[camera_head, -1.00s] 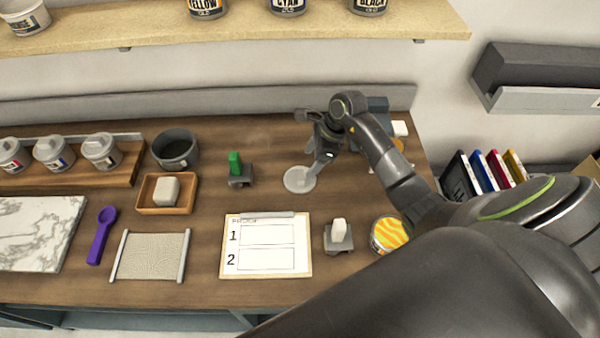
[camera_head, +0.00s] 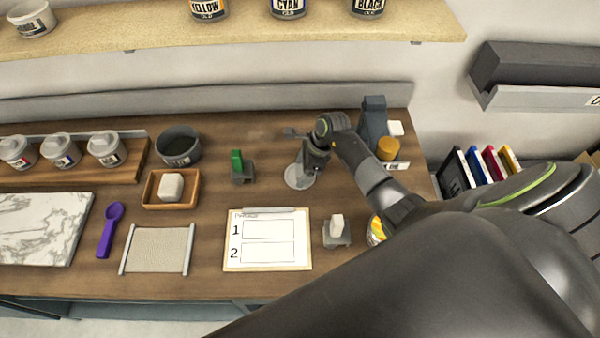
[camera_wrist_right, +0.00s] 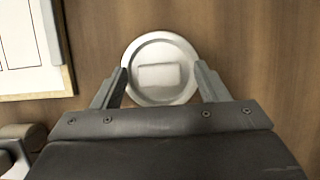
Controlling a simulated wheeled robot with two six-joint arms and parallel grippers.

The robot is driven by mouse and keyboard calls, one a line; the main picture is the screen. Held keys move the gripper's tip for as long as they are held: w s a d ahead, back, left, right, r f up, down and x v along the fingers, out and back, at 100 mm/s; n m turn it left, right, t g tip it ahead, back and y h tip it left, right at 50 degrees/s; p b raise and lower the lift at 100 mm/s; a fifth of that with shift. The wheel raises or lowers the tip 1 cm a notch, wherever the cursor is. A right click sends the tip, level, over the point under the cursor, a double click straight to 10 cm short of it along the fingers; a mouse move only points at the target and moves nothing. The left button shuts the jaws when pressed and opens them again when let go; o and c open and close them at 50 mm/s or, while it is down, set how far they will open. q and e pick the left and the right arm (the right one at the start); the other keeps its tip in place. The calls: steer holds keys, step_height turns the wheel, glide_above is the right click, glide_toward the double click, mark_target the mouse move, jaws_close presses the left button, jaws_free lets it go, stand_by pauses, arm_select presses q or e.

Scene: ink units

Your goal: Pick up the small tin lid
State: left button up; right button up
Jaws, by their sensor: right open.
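The small tin lid is a pale grey disc with a raised bar-shaped grip. It lies on the wooden table (camera_head: 270,135). In the head view the lid (camera_head: 296,180) is partly hidden by my right gripper (camera_head: 309,172), which is over it and points down. In the right wrist view the lid (camera_wrist_right: 160,50) is in full view except near the fingers. My right gripper (camera_wrist_right: 160,85) is open there, with one finger at each side of the lid. I cannot tell whether the fingers touch it. My left gripper is not in view.
A green-topped block (camera_head: 238,166) stands left of the lid. A clipboard (camera_head: 268,258) and a white-topped holder (camera_head: 337,230) are in front. A dark grey stand (camera_head: 374,118) with an orange piece (camera_head: 388,148) is at right. A grey bowl (camera_head: 178,146) is farther left.

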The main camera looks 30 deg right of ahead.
steer(key=c, duration=1.1)
steer(key=shift+o, duration=0.2)
steer(key=shift+r, duration=0.15)
